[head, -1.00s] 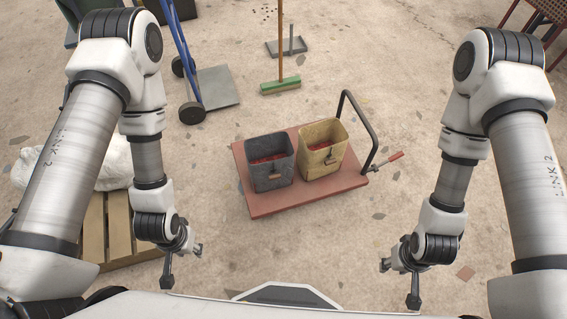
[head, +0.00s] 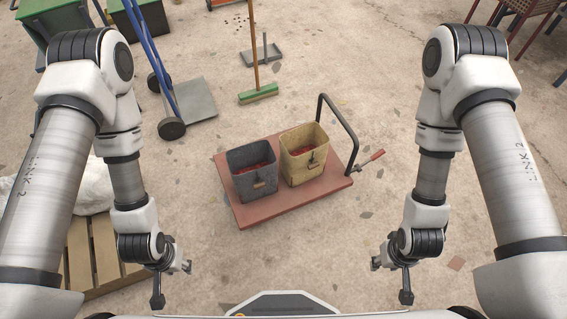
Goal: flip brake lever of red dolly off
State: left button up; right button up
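The red dolly (head: 290,207) is a flat red platform on the floor ahead of me, with a black push handle (head: 341,126) at its right end. The brake lever (head: 370,160) has a red grip and sticks out to the right, beside the foot of the handle. A dark grey bin (head: 254,178) and a yellow bin (head: 304,161), both with red contents, stand on the platform. My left gripper (head: 175,283) is left of and nearer than the dolly, apart from it. My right gripper (head: 391,281) is nearer than the lever, apart from it. Both look spread and empty.
A green broom (head: 258,94) and a grey dustpan (head: 261,55) are beyond the dolly. A blue hand truck (head: 190,101) stands at the back left. A wooden pallet (head: 92,262) with a white sack is at left. The floor right of the lever is clear.

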aim_at(381, 152)
jog(key=l+u, duration=0.2)
jog(key=l, duration=0.6)
jog(key=l+u, duration=0.25)
jog(key=l, duration=0.55)
jog(key=l+u, duration=0.2)
jog(key=l, duration=0.6)
jog(key=k+l+u, duration=0.25)
jog(key=l, duration=0.55)
jog(key=k+l+u, duration=0.2)
jog(key=l, duration=0.55)
jog(key=k+l+u, duration=0.2)
jog(key=l, duration=0.55)
jog(key=k+l+u, duration=0.25)
jog(key=l, duration=0.45)
jog(key=k+l+u, duration=0.2)
jog(key=k+l, duration=0.15)
jog(key=l, duration=0.3)
